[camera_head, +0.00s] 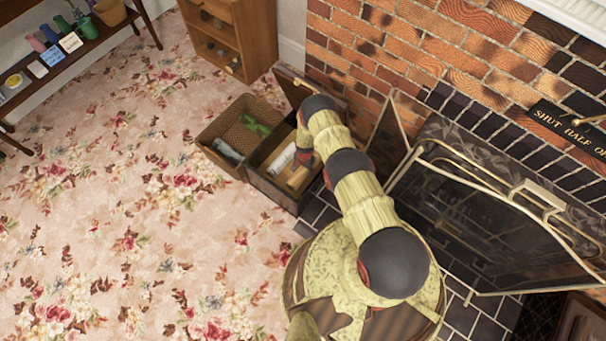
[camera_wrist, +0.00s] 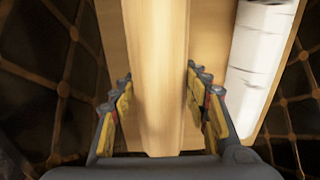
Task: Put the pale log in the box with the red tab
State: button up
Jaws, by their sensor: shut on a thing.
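The pale log (camera_wrist: 156,40) is a smooth, light tan length of wood running up the middle of the wrist view. My gripper (camera_wrist: 159,80) is shut on it, with yellow-padded fingers on both sides. In the head view my gripper is down inside a dark open box (camera_head: 270,189) beside the hearth, and my arm hides part of that box. A white cylindrical thing (camera_wrist: 262,55) lies to the right of the log; it also shows in the box in the head view (camera_head: 281,160). I cannot make out a red tab.
A wicker basket (camera_head: 213,133) with a green thing (camera_head: 254,126) and a greyish roll (camera_head: 228,150) adjoins the box on the left. A raised lid (camera_head: 290,86) stands behind. The open fireplace screen (camera_head: 480,215) is at right. Flowered carpet at left is clear.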

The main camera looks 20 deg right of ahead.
aim_at(303, 174)
jog(key=shift+f+b, duration=0.35)
jog(key=shift+f, duration=0.9)
jog(key=shift+f, duration=0.3)
jog(key=shift+c, duration=0.2)
jog(key=o, duration=1.5)
notch_tip(303, 174, up, 13)
jog(key=p, duration=0.4)
jog(key=shift+s+f+p, duration=0.1)
jog(key=shift+f+p, duration=0.1)
jog(key=shift+p, duration=0.2)
